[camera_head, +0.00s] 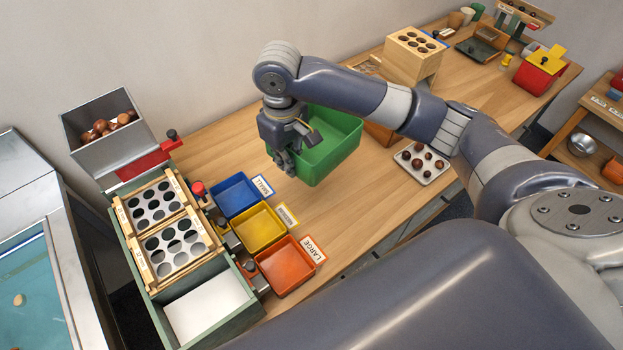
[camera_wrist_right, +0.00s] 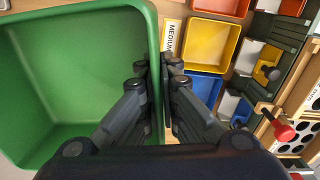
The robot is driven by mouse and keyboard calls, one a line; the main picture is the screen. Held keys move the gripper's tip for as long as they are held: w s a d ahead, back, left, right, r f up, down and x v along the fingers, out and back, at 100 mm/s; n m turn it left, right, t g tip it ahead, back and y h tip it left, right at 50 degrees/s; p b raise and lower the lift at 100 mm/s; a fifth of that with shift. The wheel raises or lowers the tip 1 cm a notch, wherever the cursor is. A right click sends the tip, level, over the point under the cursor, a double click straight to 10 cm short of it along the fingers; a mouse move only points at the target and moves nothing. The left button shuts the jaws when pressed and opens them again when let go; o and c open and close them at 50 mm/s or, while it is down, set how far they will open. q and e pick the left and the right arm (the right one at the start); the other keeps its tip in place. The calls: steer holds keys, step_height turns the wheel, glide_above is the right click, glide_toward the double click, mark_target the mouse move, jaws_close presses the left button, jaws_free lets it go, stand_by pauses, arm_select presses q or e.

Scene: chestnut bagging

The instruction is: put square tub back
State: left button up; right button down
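The square tub is an empty green tub (camera_head: 338,160), in the middle of the head view over the wooden table. My right gripper (camera_head: 284,165) is at the tub's left wall, pointing down. In the right wrist view the green tub (camera_wrist_right: 75,80) fills the left side. There, the fingers of my right gripper (camera_wrist_right: 160,85) lie on either side of the tub's wall, closed on it. The tub looks roughly level; I cannot tell whether its base touches the table. My left gripper is not in view.
Blue (camera_head: 235,195), yellow (camera_head: 260,228) and orange (camera_head: 285,265) trays stand left of the tub, by the sorting frame (camera_head: 150,255). A white tray of chestnuts (camera_head: 423,163) lies to the right. A wooden box with holes (camera_head: 414,52) stands behind. Bare table (camera_head: 335,220) shows in front.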

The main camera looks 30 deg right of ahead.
step_height(320, 180, down, 8)
steer(key=w+d+n+b, duration=0.1)
steer(key=w+n, duration=0.1)
glide_above(294, 204)
step_height(294, 204, down, 7)
steer(key=shift+r, duration=0.15)
steer(key=shift+w+f, duration=0.1)
steer(key=shift+f, duration=2.15)
steer(key=shift+f, duration=0.1)
steer(key=c, duration=1.8)
jaws_free()
step_height(294, 204, up, 12)
steer(key=shift+a, duration=0.15)
